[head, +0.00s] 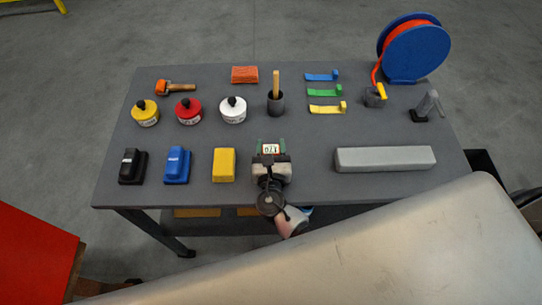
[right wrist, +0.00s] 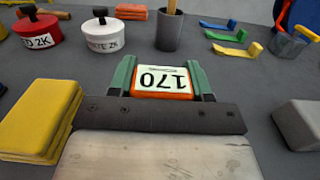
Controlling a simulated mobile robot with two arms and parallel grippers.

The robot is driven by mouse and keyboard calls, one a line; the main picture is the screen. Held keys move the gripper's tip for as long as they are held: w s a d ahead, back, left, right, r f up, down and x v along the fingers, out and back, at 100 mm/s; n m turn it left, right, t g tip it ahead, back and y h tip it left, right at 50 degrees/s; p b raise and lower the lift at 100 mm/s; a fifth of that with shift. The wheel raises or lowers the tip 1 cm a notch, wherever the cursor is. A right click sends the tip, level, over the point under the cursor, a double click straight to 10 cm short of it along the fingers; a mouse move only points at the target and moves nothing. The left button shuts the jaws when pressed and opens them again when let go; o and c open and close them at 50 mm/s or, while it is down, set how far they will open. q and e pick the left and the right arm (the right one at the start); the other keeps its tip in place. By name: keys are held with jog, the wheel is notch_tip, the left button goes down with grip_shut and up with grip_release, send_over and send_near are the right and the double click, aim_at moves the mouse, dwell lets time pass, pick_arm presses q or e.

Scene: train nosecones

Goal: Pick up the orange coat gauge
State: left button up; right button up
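My right gripper (right wrist: 163,76) has green fingers, one against each side of the gauge, with no clear gap showing. It appears shut on the gauge. I cannot tell whether the gauge touches the table. The gripper's dark body hides the gauge's near end. My left gripper is not in view.
A yellow block stack (head: 224,165) stands close left of the gauge, and a grey bar (head: 385,159) lies to the right. Behind are a white tin (head: 232,112) and a dark cup (head: 276,104). The grey table (head: 310,180) has bare room around the gauge.

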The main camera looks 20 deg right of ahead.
jog(key=c, duration=0.4)
jog(key=shift+r, duration=0.1)
